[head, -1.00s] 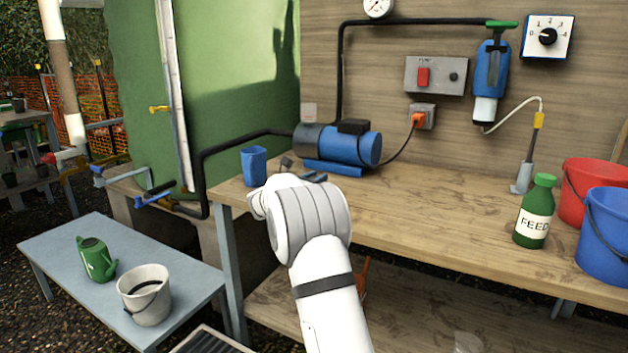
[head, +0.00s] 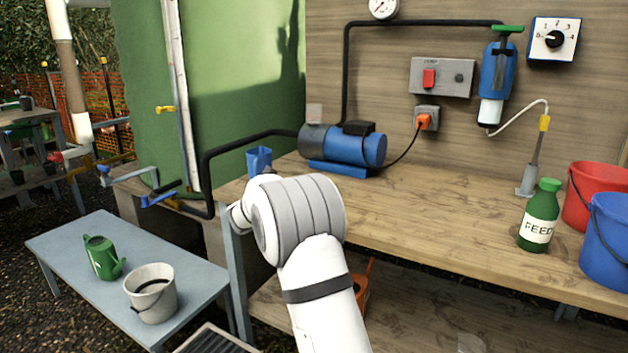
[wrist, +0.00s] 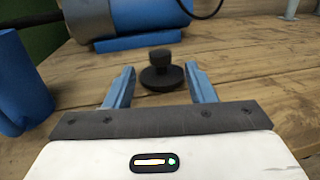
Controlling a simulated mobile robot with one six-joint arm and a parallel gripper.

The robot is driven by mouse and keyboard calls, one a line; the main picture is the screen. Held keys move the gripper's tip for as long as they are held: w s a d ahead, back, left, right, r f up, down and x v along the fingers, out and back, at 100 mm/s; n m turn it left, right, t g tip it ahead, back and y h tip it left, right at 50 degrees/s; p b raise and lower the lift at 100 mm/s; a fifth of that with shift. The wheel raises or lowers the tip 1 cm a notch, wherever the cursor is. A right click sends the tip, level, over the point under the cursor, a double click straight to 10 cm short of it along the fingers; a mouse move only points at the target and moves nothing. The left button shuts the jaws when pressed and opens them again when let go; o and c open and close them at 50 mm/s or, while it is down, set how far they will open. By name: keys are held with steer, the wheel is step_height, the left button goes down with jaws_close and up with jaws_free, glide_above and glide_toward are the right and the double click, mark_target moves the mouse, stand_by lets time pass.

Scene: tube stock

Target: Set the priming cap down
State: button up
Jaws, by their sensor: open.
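The priming cap (wrist: 162,76) is a black round disc with a knob on top. In the wrist view it sits upright on the wooden bench (wrist: 245,92), just beyond my fingertips. My gripper (wrist: 160,72) is open, with one blue finger on each side and a gap between them and the cap. In the head view my arm hides the gripper and the cap. The blue pump (head: 345,147) stands on the bench behind; its body also shows at the top of the wrist view (wrist: 130,18).
A blue cup (head: 259,160) stands left of my gripper, close to it in the wrist view (wrist: 22,85). A green feed bottle (head: 539,216), a red bucket (head: 592,190) and a blue bucket (head: 608,240) stand at the right. The middle of the bench is clear.

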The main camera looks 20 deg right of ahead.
steer(key=v, duration=0.4)
steer(key=shift+s+a+p, duration=0.1)
steer(key=shift+a+p, duration=0.05)
steer(key=shift+p, duration=0.15)
steer(key=s+r+m+g+y+p, duration=0.2)
steer(key=s+r+m+p, duration=0.25)
steer(key=s, duration=0.25)
steer(key=s+d+r+m+g+y+p, duration=0.1)
steer(key=s+r+m+g+y+p, duration=0.15)
steer(key=s+p, duration=0.4)
steer(key=s+r+m+g+y+p, duration=0.2)
steer(key=s+r+m+p, duration=0.15)
steer(key=s, duration=0.45)
steer(key=s+a+r+m+y+p, duration=0.3)
steer(key=s+a+m+p, duration=0.3)
steer(key=s, duration=0.4)
steer(key=s+a+r+m+y+p, duration=0.4)
steer(key=s+a+m+y+p, duration=0.2)
steer(key=s, duration=0.4)
steer(key=shift+a+m, duration=0.25)
steer(key=shift+m, duration=0.4)
